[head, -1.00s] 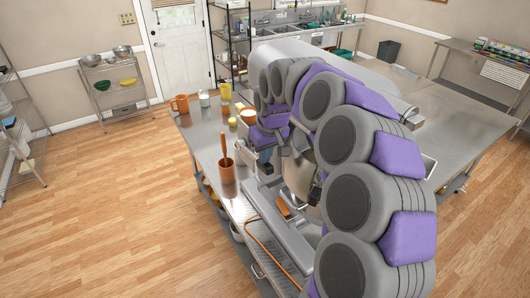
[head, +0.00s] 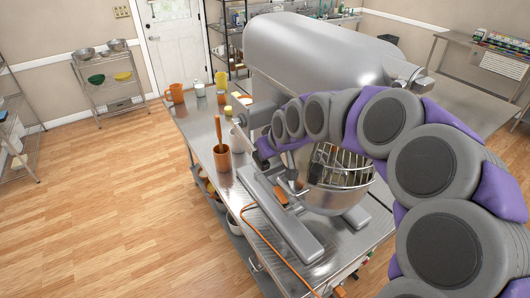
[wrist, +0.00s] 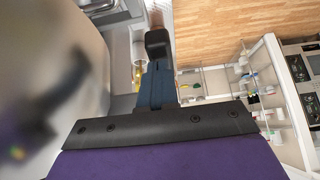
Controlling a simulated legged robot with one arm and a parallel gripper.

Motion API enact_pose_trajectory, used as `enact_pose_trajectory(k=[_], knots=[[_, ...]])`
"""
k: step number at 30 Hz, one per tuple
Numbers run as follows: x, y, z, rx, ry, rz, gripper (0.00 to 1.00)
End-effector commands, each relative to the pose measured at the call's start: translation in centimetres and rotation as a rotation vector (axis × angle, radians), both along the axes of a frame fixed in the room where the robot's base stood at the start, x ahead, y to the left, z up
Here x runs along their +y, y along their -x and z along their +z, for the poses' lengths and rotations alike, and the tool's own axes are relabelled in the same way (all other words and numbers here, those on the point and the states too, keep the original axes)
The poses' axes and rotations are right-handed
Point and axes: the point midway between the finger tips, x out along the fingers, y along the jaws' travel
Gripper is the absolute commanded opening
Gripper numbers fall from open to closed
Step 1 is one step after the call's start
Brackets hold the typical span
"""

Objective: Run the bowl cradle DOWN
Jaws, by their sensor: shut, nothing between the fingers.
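The large grey stand mixer (head: 315,50) stands on the steel table. Its steel bowl (head: 325,198) sits under the head, behind a wire guard (head: 343,165). The bowl cradle is mostly hidden by my arm and the bowl, and I cannot tell its height. A small orange part (head: 281,197) shows low beside the bowl. In the wrist view my gripper (wrist: 157,42) is shut and empty, beside a curved, blurred metal surface (wrist: 45,55). I cannot tell whether they touch.
An orange crock (head: 222,158) with a wooden tool stands left of the mixer. An orange cord (head: 262,232) runs along the table's front. Open wood floor (head: 90,200) lies to the left.

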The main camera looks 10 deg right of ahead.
Motion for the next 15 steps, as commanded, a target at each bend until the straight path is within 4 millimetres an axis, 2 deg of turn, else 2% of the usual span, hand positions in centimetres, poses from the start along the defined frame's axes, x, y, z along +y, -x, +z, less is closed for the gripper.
enact_pose_trajectory(k=[1, 5, 15], knots=[[0.0, 0.1, -1.0, -0.002, -0.001, 0.001, 0.00], [0.0, -0.1, -2.5, 0.001, 0.001, 0.001, 0.00], [0.3, -1.1, -7.5, 0.003, 0.001, 0.001, 0.00]])
